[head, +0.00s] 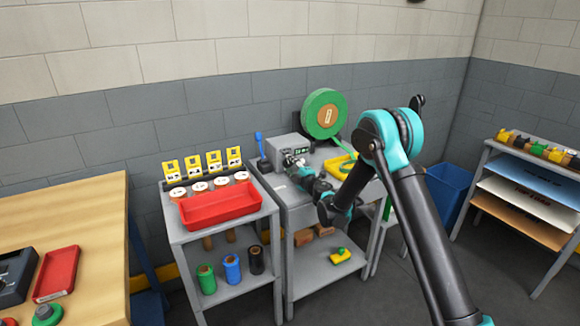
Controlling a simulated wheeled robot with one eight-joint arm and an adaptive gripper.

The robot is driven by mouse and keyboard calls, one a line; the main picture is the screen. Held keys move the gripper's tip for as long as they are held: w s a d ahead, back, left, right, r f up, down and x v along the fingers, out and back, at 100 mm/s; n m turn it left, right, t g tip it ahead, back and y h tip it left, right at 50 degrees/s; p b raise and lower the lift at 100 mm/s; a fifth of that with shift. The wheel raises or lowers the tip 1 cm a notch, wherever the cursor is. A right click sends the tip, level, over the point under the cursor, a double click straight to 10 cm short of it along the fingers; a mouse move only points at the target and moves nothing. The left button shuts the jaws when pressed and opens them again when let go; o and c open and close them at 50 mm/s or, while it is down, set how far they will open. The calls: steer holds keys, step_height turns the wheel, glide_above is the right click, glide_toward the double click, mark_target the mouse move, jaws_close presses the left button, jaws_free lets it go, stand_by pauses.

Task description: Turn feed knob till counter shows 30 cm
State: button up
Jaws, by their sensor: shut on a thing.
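The grey feeder box (283,150) stands on the middle grey table against the wall. A small dark counter display with green marks (299,151) shows on its front; its digits are too small to read. My gripper (296,163) is at the front of this box, shut at the feed knob. The knob itself is hidden behind the gripper. A large green reel with a brown centre (326,114) stands behind and right of the box. A green strip (343,146) runs down from the reel to the right.
A yellow tray (338,168) lies right of the box, near my arm. A blue upright tool (259,141) stands to its left. A red tray (218,206) is on the left cart. A blue bin (450,188) stands right of my arm.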

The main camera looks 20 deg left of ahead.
steer(key=shift+d, duration=0.1)
steer(key=o, duration=1.2)
steer(key=shift+c, duration=0.2)
steer(key=v, duration=1.2)
steer(key=shift+w, duration=0.1)
